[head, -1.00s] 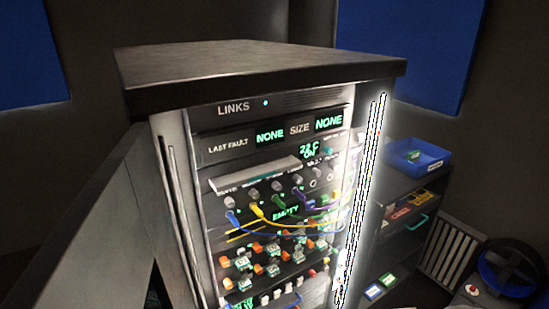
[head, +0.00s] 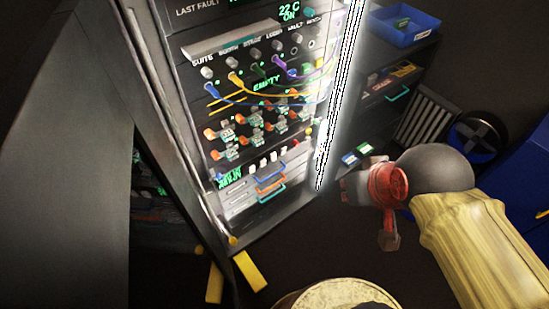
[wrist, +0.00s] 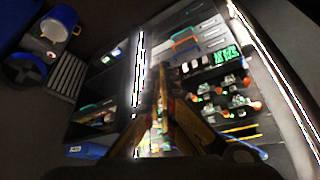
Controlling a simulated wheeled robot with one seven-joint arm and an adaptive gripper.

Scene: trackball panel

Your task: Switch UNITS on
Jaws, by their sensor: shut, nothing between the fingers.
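No label reading UNITS is legible in either view. The rack panel (head: 185,110) stands left of centre in the head view. A row of small white switches (head: 270,162) sits low on it, beside a green display (head: 229,178). In the wrist view the panel is turned over, with the white switches (wrist: 194,66) and green display (wrist: 226,57) above right of the fingers. I cannot tell the switches' positions. My gripper (head: 350,190) is right of the rack's front edge, apart from the panel in the head view. Its fingers (wrist: 168,92) are shut and empty.
Coloured cables (head: 290,95) hang across the jacks. Orange-tipped levers (head: 250,130) fill rows above the switches; coloured handles (head: 271,178) lie below. An open door stands left. A blue bin (head: 403,25) sits on the right shelf. Yellow pieces (head: 250,271) lie on the floor.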

